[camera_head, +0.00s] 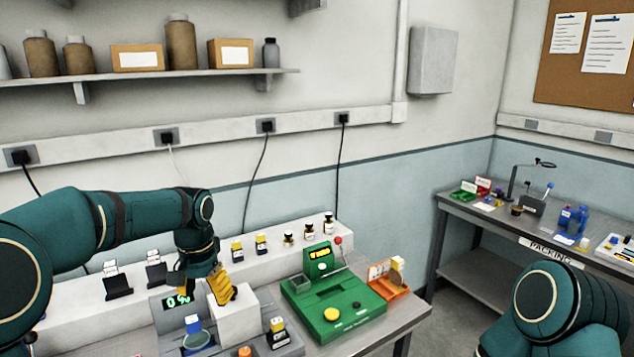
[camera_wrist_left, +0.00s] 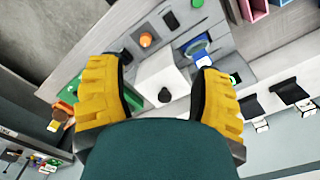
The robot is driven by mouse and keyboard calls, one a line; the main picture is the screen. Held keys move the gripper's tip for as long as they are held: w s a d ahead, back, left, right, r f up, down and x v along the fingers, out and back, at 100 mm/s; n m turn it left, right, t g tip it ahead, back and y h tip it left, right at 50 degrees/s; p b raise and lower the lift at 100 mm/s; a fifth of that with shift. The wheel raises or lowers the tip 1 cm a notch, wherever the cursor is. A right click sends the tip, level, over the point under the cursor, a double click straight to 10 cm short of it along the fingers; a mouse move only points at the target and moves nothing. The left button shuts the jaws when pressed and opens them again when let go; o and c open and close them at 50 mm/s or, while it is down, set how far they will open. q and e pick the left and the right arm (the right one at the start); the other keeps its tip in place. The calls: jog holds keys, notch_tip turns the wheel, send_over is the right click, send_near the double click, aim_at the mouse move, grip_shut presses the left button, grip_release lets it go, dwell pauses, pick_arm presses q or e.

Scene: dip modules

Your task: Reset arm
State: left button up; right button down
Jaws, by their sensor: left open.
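My left arm (camera_head: 140,215) comes in from the left over the bench. My left gripper (camera_head: 204,285) has yellow fingers pointing down, close to a white block (camera_head: 240,312). In the left wrist view the left gripper (camera_wrist_left: 160,85) is open, its fingers wide apart with nothing held. The white block (camera_wrist_left: 158,72) shows between and beyond the fingers, with a small dark round part on it. I cannot tell whether a finger touches the block. My right arm (camera_head: 560,310) shows at the lower right; its gripper is out of view.
A green device (camera_head: 335,305) with a yellow display stands right of the left gripper, with an orange holder (camera_head: 390,278) beside it. A grey unit with a green readout (camera_head: 177,301) is close by. Small bottles (camera_head: 308,231) line the raised white ledge. A packing table (camera_head: 480,225) stands far right.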

pick_arm(q)
jog(key=s+d+f+h, duration=0.1)
jog(key=d+f, duration=0.2)
jog(key=f, duration=0.5)
jog(key=s+d+f+h, duration=0.1)
jog(key=d+f, duration=0.2)
jog(key=f, duration=0.5)
jog(key=s+d+f+n+t+h, duration=0.1)
jog(key=s+d+f+n, duration=0.15)
jog(key=s+f, duration=0.65)
jog(key=s+d+f+n+t+h, duration=0.15)
jog(key=s+d+f, duration=0.25)
jog(key=s+f, duration=0.55)
jog(key=f+b, duration=0.1)
jog(key=s+f+b, duration=0.1)
jog(key=b, duration=0.1)
jog(key=f+b, duration=0.1)
jog(key=b, duration=0.1)
jog(key=shift+s+f+g+y, duration=0.25)
jog(key=shift+s+f, duration=0.05)
pick_arm(e)
jog(key=f, duration=0.5)
jog(key=shift+s+a+f, duration=0.15)
jog(key=shift+s+f, duration=0.1)
jog(key=shift+f, duration=0.15)
